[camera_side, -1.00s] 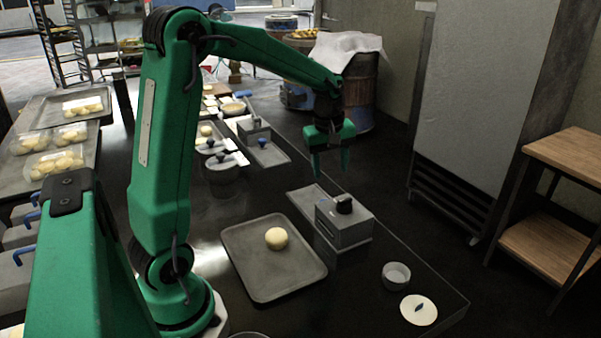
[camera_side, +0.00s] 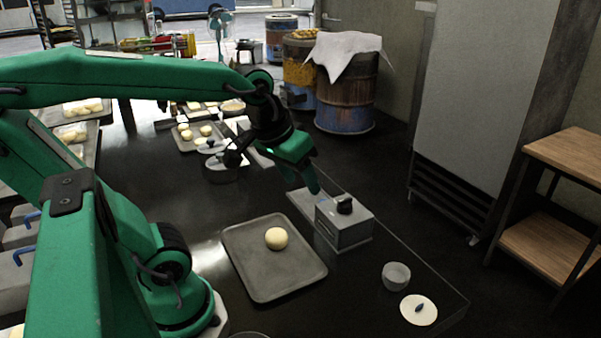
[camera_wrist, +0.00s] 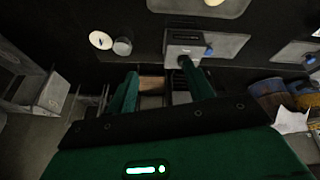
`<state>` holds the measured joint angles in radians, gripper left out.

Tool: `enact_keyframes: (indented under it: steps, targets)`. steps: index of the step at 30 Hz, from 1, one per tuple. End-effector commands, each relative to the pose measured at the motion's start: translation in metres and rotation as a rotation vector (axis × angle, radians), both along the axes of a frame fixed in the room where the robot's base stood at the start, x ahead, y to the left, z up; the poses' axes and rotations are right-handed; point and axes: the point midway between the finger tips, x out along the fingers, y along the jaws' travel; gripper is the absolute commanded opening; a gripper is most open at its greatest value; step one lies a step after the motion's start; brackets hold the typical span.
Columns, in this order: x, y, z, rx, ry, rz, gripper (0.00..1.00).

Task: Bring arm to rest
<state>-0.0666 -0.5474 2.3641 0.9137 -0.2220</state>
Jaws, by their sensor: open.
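My green gripper (camera_side: 312,185) is above the black table, just left of and above the grey box with a black knob (camera_side: 345,225). It tilts down and to the right, empty. In the wrist view my gripper (camera_wrist: 160,88) shows its two green fingers spread apart with nothing between them. The grey box (camera_wrist: 190,48) lies beyond the right finger there. In the side view the fingers overlap, and I cannot tell whether they touch the box or the plate beside it.
A tray (camera_side: 250,282) with a dough ball (camera_side: 277,238) lies left of the box. A bowl (camera_side: 396,276) and a white disc (camera_side: 419,310) sit near the table's right corner. More trays with dough (camera_side: 185,142) stand behind. A barrel (camera_side: 346,103) under a cloth stands beyond.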

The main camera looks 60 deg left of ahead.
Motion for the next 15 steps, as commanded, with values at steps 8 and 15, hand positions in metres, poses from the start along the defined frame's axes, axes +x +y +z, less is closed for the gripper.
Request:
enact_keyframes:
  steps: [8,15]
  targets:
    - [-0.033,-0.015,-0.005,0.08,-0.064,-0.216,0.52]
    - [-0.041,-0.018,-0.008,0.101,-0.077,-0.269,0.52]
